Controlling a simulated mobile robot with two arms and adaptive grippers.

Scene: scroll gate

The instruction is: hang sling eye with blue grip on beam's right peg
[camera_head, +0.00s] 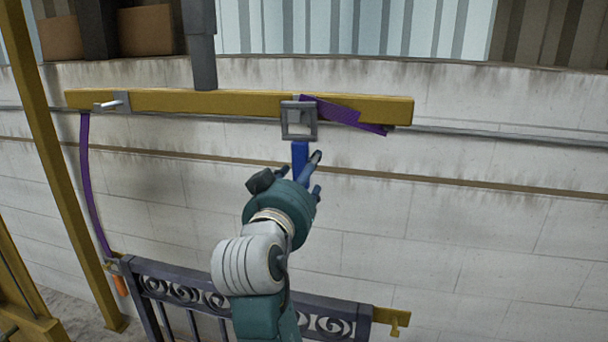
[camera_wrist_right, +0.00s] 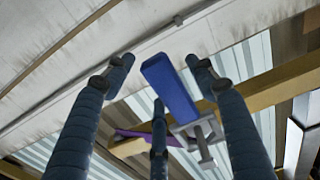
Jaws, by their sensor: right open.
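The yellow beam (camera_head: 200,101) hangs level across the head view. A grey square sling eye (camera_head: 284,120) sits at its right part, around a grey piece that looks like the right peg; how far on it is, I cannot tell. The eye also shows in the right wrist view (camera_wrist_right: 182,132). The blue grip (camera_head: 300,158) hangs below the eye, and in the wrist view (camera_wrist_right: 170,88) it lies between spread fingers. A purple strap (camera_head: 340,112) slants from the eye along the beam. My right gripper (camera_head: 300,172) is open just below the grip. My left gripper is out of view.
The left peg (camera_head: 108,104) sticks out of the beam. Another purple strap (camera_head: 92,190) hangs from the beam's left end to the dark gate (camera_head: 190,283), near an orange grip (camera_head: 120,286). A yellow post (camera_head: 60,160) stands left. The wall behind is free at right.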

